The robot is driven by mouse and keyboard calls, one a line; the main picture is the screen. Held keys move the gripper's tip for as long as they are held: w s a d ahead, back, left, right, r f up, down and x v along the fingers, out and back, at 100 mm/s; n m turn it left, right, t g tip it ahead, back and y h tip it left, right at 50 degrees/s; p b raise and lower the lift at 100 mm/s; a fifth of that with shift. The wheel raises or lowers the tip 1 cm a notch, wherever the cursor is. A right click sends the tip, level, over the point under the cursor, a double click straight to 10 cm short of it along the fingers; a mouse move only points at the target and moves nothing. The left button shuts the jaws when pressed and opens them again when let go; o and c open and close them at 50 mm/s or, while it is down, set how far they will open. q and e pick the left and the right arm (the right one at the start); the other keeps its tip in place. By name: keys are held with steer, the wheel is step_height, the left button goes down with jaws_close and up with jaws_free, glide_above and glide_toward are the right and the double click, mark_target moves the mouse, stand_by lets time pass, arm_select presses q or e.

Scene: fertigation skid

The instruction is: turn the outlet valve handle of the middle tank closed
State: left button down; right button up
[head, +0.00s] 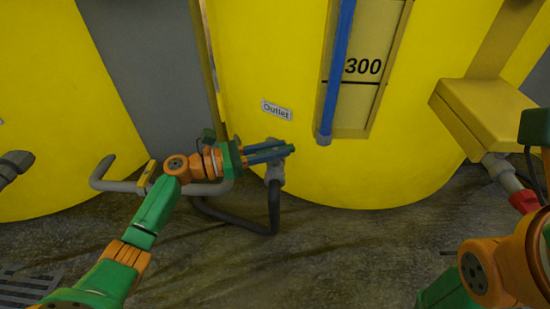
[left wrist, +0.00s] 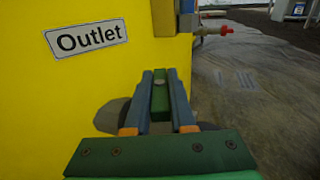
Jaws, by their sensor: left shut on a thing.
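The middle tank (head: 265,50) is yellow and carries an "Outlet" label (head: 277,110), which also shows in the left wrist view (left wrist: 87,37). Below the label a grey outlet valve (head: 275,175) sits at the tank's lower wall. Its green handle (head: 290,149) lies between the blue fingers of my left gripper (head: 268,153), its end showing just past the fingertips. In the left wrist view my left gripper (left wrist: 164,95) is shut on the green handle (left wrist: 160,98), one finger on each side. The valve body is largely hidden there. My right gripper is not in view; only part of that arm shows.
A dark hose (head: 262,228) runs from the valve along the floor. A grey pipe (head: 105,178) with a yellow part (head: 147,174) stands left of it. A blue level tube (head: 338,60) is above right. A yellow box (head: 485,115) juts out at right.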

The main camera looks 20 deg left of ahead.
arm_select(q)
steer(key=shift+m+g+h+b, duration=0.65)
steer(key=shift+m+g+b, duration=0.35)
steer(key=shift+g, duration=0.35)
steer(key=shift+m+g+h+b, duration=0.65)
steer(key=shift+m+g+b, duration=0.3)
steer(key=shift+g, duration=0.4)
steer(key=c, duration=0.8)
jaws_free()
steer(key=shift+d, duration=0.1)
steer(key=shift+o, duration=0.2)
